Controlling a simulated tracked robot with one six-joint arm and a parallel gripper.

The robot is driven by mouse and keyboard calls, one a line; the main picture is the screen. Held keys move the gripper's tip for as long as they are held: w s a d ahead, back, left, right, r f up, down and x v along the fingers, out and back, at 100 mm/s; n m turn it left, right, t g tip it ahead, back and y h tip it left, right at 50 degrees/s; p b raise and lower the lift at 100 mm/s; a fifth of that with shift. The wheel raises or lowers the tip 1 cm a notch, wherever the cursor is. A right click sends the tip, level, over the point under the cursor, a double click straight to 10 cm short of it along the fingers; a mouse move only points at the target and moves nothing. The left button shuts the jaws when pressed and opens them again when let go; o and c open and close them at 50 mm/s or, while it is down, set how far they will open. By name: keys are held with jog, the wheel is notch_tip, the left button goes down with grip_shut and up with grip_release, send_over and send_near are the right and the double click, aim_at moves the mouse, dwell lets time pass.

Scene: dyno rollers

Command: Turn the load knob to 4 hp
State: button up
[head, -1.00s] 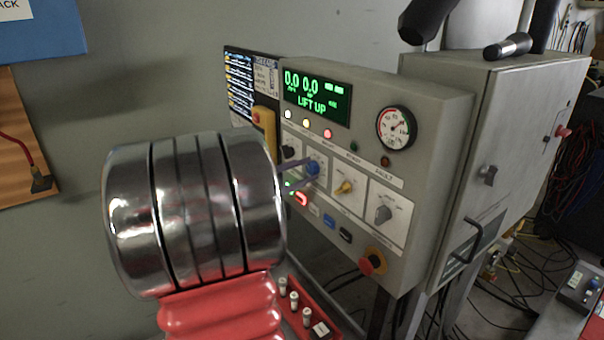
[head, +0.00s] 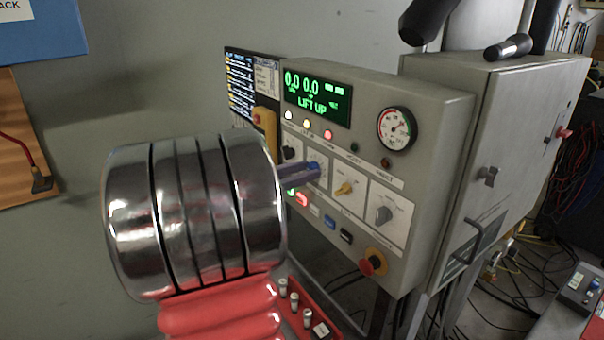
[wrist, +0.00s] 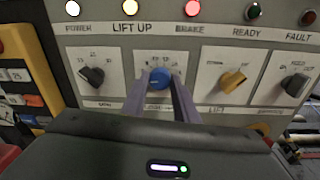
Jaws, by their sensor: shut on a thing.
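The blue knob (wrist: 160,78) sits on a white dial plate on the grey control panel. It also shows in the head view (head: 313,167). My gripper (wrist: 160,84) is shut on it, with one purple-grey finger at each side. In the head view my fingers (head: 297,173) reach it from the left, past my silver arm parts. The label under the blue knob is partly covered by my fingers, and I cannot read which number it points to.
A black knob (wrist: 91,75) is left of the blue one; a yellow knob (wrist: 233,80) and a dark grey knob (wrist: 294,84) are to the right. A red emergency button (head: 373,262) sits low on the panel. The green display (head: 317,97) reads LIFT UP.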

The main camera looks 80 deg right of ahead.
jog(key=shift+d+n, duration=0.1)
jog(key=shift+n, duration=1)
jog(key=o, duration=1.1)
jog(key=shift+c, duration=0.2)
jog(key=v, duration=1.3)
jog(key=shift+w+a, duration=0.3)
